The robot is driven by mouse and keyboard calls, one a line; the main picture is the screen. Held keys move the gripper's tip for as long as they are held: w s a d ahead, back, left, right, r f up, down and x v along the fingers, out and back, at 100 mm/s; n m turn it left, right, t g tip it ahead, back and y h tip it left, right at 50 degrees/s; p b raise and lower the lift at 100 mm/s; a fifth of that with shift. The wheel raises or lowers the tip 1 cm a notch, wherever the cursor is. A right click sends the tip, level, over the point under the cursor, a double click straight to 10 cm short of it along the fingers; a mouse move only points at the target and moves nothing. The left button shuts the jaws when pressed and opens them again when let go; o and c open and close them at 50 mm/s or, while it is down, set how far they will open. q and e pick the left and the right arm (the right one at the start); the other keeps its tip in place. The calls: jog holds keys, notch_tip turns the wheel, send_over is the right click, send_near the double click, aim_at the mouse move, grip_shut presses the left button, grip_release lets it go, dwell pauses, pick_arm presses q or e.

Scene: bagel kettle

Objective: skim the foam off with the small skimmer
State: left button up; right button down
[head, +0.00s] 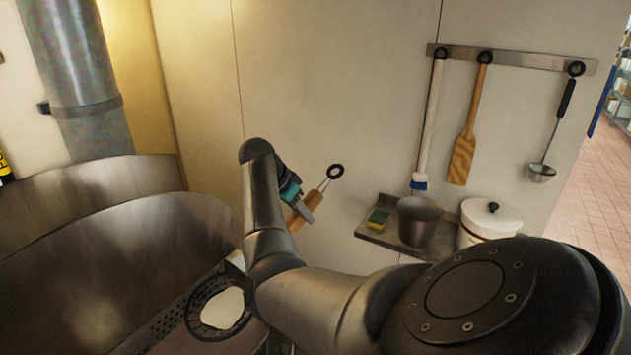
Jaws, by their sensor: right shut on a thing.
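My right gripper (298,199) is shut on a tool with a wooden handle (297,218), a metal shank and a black hanging ring (336,171); I take it as the small skimmer. It is held tilted, ring end up and to the right. My own arm hides the middle of the tool. Lower left, in line with the handle, is a round dark perforated rim (194,319) with a smooth white patch (222,308) inside, which looks like foam. I cannot tell whether this is the skimmer's head. My left gripper is not in view.
A large steel kettle (100,270) fills the lower left, below a metal pipe (75,65). A wall rail (520,60) holds a brush (430,120), a wooden paddle (465,150) and a ladle (542,172).

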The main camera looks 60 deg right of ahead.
jog(key=shift+h, duration=0.7)
jog(key=a, duration=0.2)
jog(key=w+a, duration=0.1)
jog(key=a, duration=0.2)
jog(key=w+a+b, duration=0.1)
jog(key=a, duration=0.2)
jog(key=shift+a, duration=0.25)
jog(key=shift+w+a+f+b, duration=0.1)
jog(key=shift+a+f+b, duration=0.35)
jog(key=shift+b, duration=0.15)
jog(key=w+a+f+h+b, duration=0.1)
jog(key=a+f+b, duration=0.1)
jog(key=f+b, duration=0.8)
jog(key=a+f+h+b, duration=0.1)
jog(key=a+f+b, duration=0.2)
jog(key=f+b, duration=0.7)
jog(key=w+a+f+y+p, duration=0.1)
jog(key=a+f+y+p, duration=0.1)
jog(key=a, duration=0.3)
jog(key=shift+w+a+f+y, duration=0.25)
jog(key=shift+a+f+y, duration=0.1)
jog(key=shift+f, duration=0.55)
